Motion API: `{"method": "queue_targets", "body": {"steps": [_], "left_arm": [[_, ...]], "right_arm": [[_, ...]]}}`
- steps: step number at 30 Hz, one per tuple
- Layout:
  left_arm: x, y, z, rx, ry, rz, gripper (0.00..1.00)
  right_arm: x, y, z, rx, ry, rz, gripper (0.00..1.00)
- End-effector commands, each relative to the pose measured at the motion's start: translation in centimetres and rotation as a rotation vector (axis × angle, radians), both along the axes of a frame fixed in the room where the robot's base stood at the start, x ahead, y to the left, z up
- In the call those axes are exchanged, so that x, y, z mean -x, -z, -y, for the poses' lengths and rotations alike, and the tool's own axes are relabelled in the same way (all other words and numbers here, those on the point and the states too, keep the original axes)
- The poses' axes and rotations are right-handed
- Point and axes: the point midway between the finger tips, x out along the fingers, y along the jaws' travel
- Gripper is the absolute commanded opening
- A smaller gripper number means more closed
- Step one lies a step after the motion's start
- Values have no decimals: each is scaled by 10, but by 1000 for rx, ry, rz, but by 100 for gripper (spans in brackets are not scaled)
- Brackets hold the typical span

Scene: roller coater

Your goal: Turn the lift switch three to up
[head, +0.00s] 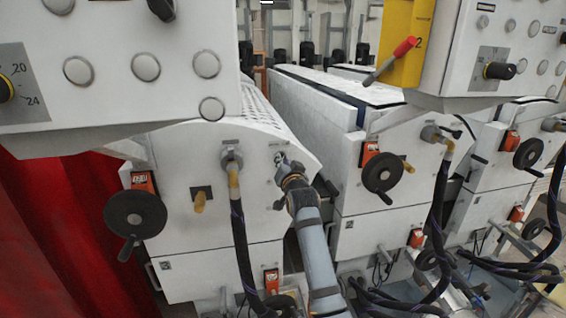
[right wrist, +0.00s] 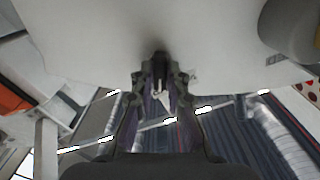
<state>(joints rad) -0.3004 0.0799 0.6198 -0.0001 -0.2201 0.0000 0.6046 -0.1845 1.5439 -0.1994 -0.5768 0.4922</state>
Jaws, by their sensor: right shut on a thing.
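The lift switch (head: 280,157) sits on the upper right part of the white end panel (head: 180,165) of the nearest machine unit. My right gripper (head: 284,166) is up against that panel, its arm rising from below, and it hides most of the switch. In the right wrist view the fingers of my right gripper (right wrist: 161,78) are close together on a small dark knob (right wrist: 160,58) at the white panel. Which way the switch points cannot be told. My left gripper is not in view.
A black handwheel (head: 135,214) is left of the switch, and a dark hose (head: 239,235) hangs just left of my right arm. Another handwheel (head: 383,172) is on the neighbouring unit. Control boxes (head: 110,60) overhang above. A red curtain (head: 45,235) is at left.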

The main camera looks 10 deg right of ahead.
Motion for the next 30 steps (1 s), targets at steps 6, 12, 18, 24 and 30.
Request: {"method": "queue_targets", "body": {"steps": [6, 12, 18, 24, 30], "left_arm": [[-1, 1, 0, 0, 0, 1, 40], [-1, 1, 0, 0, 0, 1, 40], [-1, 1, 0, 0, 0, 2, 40], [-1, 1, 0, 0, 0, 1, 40], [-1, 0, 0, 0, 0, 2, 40]], "right_arm": [[0, 3, -1, -52, -1, -6, 0], [0, 3, -1, -64, -2, -7, 0], [0, 3, -1, -65, -2, -7, 0], [0, 3, -1, -64, -1, -6, 30], [0, 1, 0, -63, -1, -3, 37]]}}
